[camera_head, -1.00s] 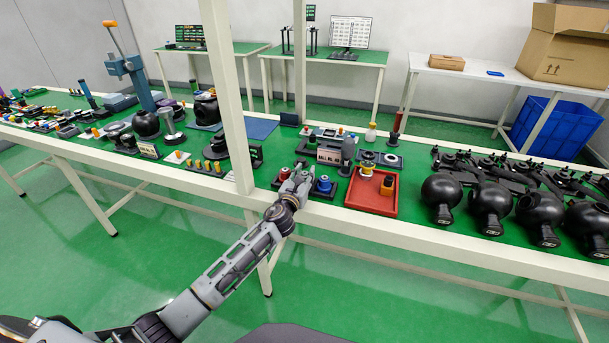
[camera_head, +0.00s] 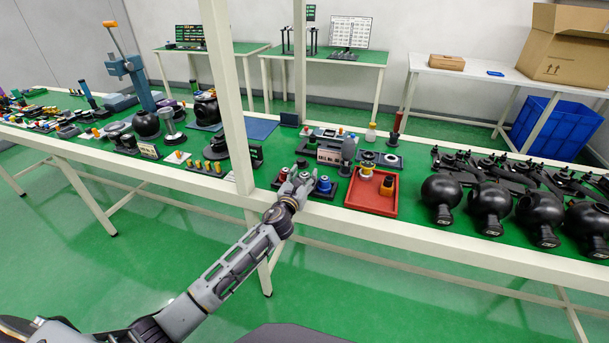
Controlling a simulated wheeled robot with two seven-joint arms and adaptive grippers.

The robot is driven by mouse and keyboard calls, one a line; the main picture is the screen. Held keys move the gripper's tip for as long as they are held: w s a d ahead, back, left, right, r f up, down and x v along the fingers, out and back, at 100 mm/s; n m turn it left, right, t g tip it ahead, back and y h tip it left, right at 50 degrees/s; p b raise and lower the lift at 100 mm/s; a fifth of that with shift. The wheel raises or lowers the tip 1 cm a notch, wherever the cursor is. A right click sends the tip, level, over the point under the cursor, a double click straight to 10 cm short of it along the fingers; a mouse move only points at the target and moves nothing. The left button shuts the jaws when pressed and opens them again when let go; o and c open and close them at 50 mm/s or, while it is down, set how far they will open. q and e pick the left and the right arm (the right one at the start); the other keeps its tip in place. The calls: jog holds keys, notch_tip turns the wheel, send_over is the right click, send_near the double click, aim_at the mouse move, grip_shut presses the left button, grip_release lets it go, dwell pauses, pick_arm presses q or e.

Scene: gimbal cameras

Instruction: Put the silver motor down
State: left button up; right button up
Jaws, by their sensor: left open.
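My left gripper (camera_head: 297,179) is open at the front edge of the long green table, over a small black holder (camera_head: 313,195). A small silver-grey piece (camera_head: 306,176), likely the silver motor, shows right at the fingertips. It seems to stand in the holder between a red-topped motor (camera_head: 284,173) and a blue motor (camera_head: 323,184). The fingers partly cover this spot, so I cannot tell whether they touch the silver piece. My right gripper is not in view.
A red tray (camera_head: 371,205) with yellow and black parts lies right of the holder. Black round housings (camera_head: 441,192) stand further right. A white post (camera_head: 226,100) rises left of the gripper. Dark parts with yellow pegs (camera_head: 206,167) stand beyond the post.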

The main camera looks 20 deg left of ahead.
aim_at(303, 176)
pick_arm(q)
jog(key=s, duration=0.3)
jog(key=shift+s+a, duration=0.1)
jog(key=shift+s, duration=0.1)
jog(key=shift+s+p, duration=0.3)
jog(key=shift+s, duration=3.1)
jog(key=shift+s+a+r, duration=0.1)
jog(key=shift+s, duration=0.35)
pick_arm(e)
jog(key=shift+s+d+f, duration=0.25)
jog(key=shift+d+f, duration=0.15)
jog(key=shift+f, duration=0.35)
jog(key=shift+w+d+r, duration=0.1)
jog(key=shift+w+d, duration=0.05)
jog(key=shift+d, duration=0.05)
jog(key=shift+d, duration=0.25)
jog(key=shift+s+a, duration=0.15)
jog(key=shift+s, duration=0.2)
